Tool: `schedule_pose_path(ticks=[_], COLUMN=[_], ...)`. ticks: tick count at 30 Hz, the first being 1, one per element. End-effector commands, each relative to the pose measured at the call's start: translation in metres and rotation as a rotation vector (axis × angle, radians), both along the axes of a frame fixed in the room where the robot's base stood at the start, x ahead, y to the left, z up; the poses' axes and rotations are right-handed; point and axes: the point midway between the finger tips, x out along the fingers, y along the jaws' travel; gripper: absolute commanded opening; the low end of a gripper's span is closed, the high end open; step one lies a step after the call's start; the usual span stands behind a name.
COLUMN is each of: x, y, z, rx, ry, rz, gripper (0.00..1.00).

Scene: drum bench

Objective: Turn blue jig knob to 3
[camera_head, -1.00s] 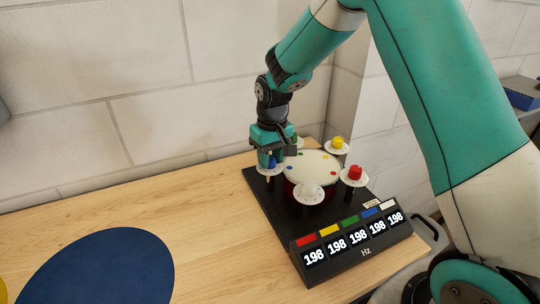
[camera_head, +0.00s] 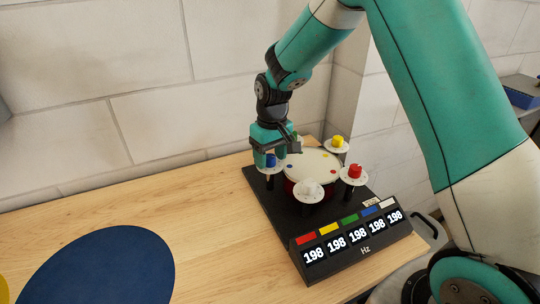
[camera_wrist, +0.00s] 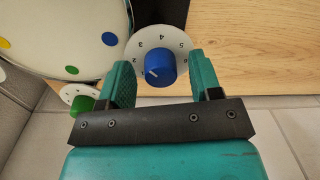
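The blue knob (camera_wrist: 160,68) sits on a white numbered dial (camera_wrist: 178,38) in the wrist view. Its white pointer line is toward the lower left, away from the 3 at the dial's upper left. My gripper (camera_wrist: 162,78) is open, with one finger on each side of the knob and a visible gap on both sides. In the head view, my gripper (camera_head: 270,154) is at the blue knob (camera_head: 270,161), on the left side of the drum (camera_head: 312,164). The fingers partly hide the dial there.
The green knob (camera_wrist: 83,104) is near my left finger in the wrist view. Yellow (camera_head: 338,141), red (camera_head: 355,171) and white (camera_head: 309,190) knobs surround the drum. The display panel (camera_head: 352,246) reads 198 in every window.

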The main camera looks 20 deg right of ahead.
Motion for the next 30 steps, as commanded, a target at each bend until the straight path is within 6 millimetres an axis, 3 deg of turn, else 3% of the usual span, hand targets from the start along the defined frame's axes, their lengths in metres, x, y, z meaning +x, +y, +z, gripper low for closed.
schedule_pose_path(ticks=[7,11,24,30], x=[0.0,0.001,0.002,0.002], y=[0.0,-0.001,-0.006,-0.007], z=[0.004,0.02,0.129,0.162], rx=[0.0,0.001,0.0,0.0], ry=[-0.001,-0.004,-0.006,-0.002], rz=[0.0,0.0,-0.001,-0.001], gripper=[0.58,0.58,0.58,0.58])
